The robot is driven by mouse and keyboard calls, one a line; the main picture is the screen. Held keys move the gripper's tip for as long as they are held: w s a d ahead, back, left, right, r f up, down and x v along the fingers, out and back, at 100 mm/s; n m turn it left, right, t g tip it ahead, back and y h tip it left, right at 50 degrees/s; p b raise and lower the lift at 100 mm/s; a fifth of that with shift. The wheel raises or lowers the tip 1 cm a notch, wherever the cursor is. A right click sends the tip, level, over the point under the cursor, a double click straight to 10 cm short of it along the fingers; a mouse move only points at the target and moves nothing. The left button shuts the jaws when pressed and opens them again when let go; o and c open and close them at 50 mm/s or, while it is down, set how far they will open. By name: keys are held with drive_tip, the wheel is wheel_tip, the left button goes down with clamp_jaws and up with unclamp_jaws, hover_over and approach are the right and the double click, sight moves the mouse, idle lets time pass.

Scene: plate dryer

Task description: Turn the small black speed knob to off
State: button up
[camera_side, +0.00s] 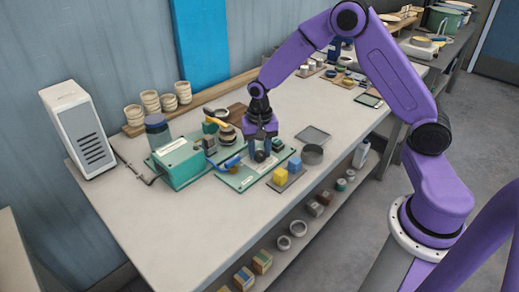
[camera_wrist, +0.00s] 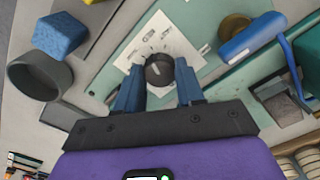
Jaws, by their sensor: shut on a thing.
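The small black knob (camera_wrist: 158,70) stands on a green panel (camera_wrist: 215,65), with a white printed label (camera_wrist: 165,35) around it. A pale pointer line shows on the knob, but I cannot read the label's words. In the wrist view my gripper (camera_wrist: 157,84) has its two blue fingers on either side of the knob, shut on it. In the side view my gripper (camera_side: 262,150) points down over the front of the green base plate (camera_side: 236,183). The knob (camera_side: 260,156) shows there as a dark spot at the fingertips.
A yellow block (camera_side: 279,175), a blue block (camera_side: 294,164) and a grey cup (camera_side: 312,154) sit close on the right. The table's left front is clear.

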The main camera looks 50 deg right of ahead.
sight(259, 153)
drive_tip(key=shift+n, duration=0.3)
drive_tip(key=n, duration=0.2)
drive_tip(key=shift+n, duration=0.4)
drive_tip(key=n, duration=0.8)
drive_tip(key=shift+n, duration=2.3)
drive_tip(key=o, duration=1)
drive_tip(key=shift+o, duration=0.2)
wheel_tip(259, 153, up, 18)
drive_tip(key=shift+f, duration=0.2)
